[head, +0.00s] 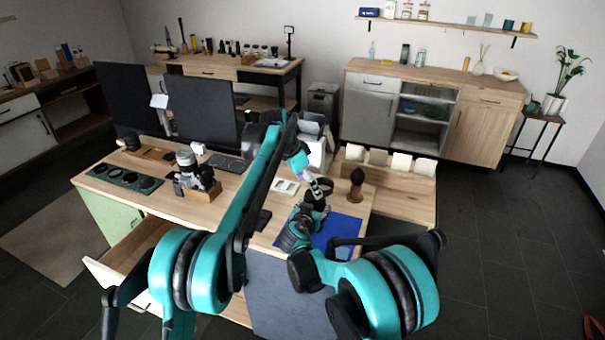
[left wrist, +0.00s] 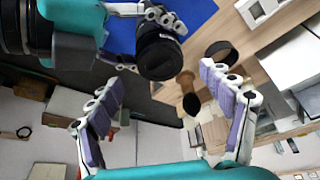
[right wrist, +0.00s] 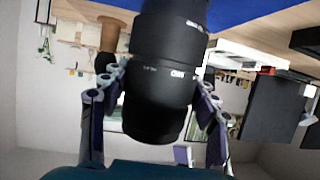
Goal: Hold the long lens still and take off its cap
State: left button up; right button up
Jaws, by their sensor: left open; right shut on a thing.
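The long lens (right wrist: 165,70) is a black barrel with small white lettering. It stands between the fingers of my right gripper (right wrist: 157,88), which is shut on it. In the left wrist view the lens (left wrist: 160,52) shows its dark round end towards my left gripper. I cannot clearly tell the cap from this dark end. My left gripper (left wrist: 163,105) is open and empty, its fingers apart and short of the lens. In the head view my left gripper (head: 317,187) is close above my right gripper (head: 308,212), and the arms hide most of the lens.
A blue mat (head: 338,228) lies on the wooden table below. A camera (head: 190,172) and a dark holed tray (head: 124,178) sit at the left. An open drawer (head: 135,250) juts out in front.

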aim_at(312, 195)
pick_arm(q)
jog(key=shift+x, duration=1.75)
jog(key=c, duration=1.2)
jog(key=shift+r, duration=0.7)
jog(key=shift+r, duration=2.4)
pick_arm(e)
jog(key=o, duration=1.8)
